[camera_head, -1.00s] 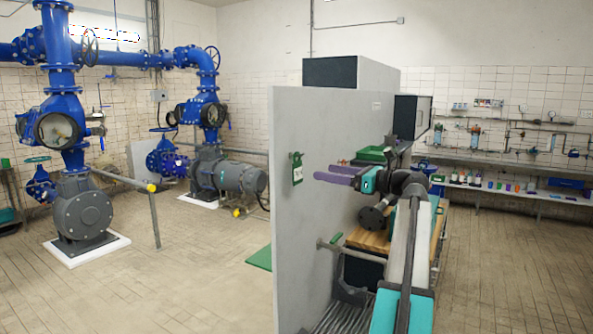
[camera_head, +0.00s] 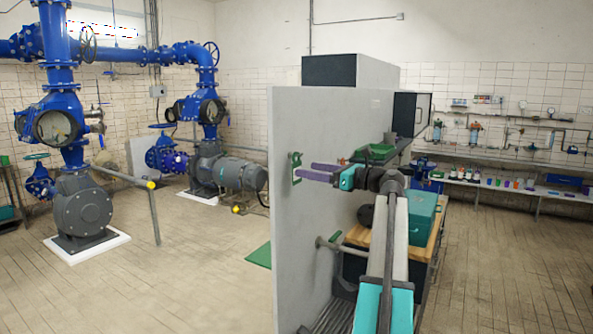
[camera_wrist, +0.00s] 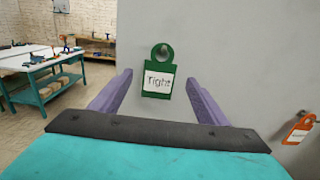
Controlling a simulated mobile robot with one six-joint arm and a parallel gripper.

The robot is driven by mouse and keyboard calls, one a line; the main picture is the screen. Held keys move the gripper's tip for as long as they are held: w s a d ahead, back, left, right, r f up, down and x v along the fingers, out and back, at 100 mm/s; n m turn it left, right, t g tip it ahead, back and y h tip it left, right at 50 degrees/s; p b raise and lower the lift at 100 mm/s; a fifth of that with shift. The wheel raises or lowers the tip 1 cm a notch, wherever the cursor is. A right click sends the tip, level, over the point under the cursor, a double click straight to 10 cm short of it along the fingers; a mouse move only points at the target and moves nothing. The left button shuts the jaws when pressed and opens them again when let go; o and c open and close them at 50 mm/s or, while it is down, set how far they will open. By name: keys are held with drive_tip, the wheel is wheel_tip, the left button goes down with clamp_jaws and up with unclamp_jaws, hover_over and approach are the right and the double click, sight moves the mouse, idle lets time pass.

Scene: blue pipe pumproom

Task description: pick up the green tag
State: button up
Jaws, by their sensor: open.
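The green tag (camera_wrist: 158,80) hangs on the upright grey panel (camera_wrist: 225,60). It has a ring top and a white label that reads "right". In the head view the tag (camera_head: 296,159) is at the panel's face, just by my fingertips. My gripper (camera_head: 303,172) is open, its two purple fingers pointing at the panel. In the wrist view the fingers of my gripper (camera_wrist: 158,76) are spread to the left and right of the tag, with nothing held. I cannot tell whether the fingertips reach past the tag's front or touch it.
An orange tag (camera_wrist: 299,128) hangs on the same panel, lower right in the wrist view. A green tray (camera_head: 375,152) and a teal box (camera_head: 422,217) stand right of the panel. Open floor lies left.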

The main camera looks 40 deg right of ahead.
sight(297, 166)
drive_tip(key=shift+p+x, duration=0.6)
drive_tip(key=shift+x, duration=1.35)
drive_tip(key=c, duration=1.1)
drive_tip(key=shift+r, duration=0.2)
